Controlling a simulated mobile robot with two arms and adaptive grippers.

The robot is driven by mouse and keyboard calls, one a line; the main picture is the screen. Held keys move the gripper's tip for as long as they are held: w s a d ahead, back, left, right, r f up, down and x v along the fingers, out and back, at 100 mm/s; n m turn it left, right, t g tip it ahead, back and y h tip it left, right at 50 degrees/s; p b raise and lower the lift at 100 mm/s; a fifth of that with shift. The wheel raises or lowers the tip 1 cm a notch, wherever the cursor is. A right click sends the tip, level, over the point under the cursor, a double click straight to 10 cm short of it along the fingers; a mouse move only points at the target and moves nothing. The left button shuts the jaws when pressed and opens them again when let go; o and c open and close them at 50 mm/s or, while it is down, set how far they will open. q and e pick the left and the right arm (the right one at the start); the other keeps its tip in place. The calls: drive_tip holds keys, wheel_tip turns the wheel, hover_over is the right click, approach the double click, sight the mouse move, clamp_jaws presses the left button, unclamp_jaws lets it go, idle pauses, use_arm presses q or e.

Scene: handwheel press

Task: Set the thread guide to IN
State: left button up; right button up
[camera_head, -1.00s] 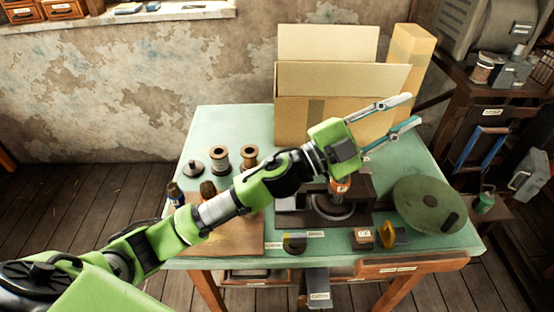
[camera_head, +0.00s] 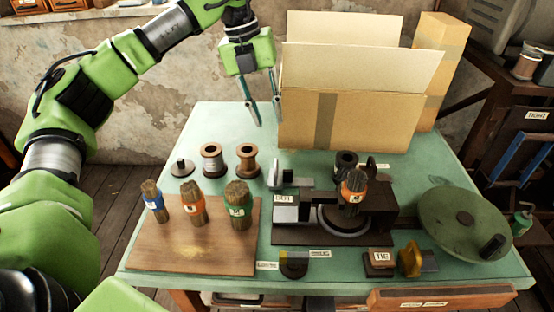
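A pale grey block with a label that seems to read OUT (camera_head: 285,199) sits at the left end of the dark press base (camera_head: 375,222) on the green table; I take it for the thread guide. A small upright grey bracket (camera_head: 276,174) stands just behind it. My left gripper (camera_head: 268,118) hangs over the back of the table, left of the cardboard box, fingers pointing down. Its fingers are apart with nothing between them, well above and behind the labelled block. My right gripper is not in view.
A large open cardboard box (camera_head: 350,115) fills the back. A round green handwheel (camera_head: 463,222) is at right. A TIE block (camera_head: 380,262) sits in front.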

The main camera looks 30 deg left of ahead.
use_arm(q)
drive_tip(key=a, duration=0.1)
drive_tip(key=p, duration=0.1)
approach(276, 163)
drive_tip(key=x, duration=0.7)
drive_tip(key=shift+w+f, duration=0.1)
drive_tip(key=shift+f, duration=0.3)
clamp_jaws()
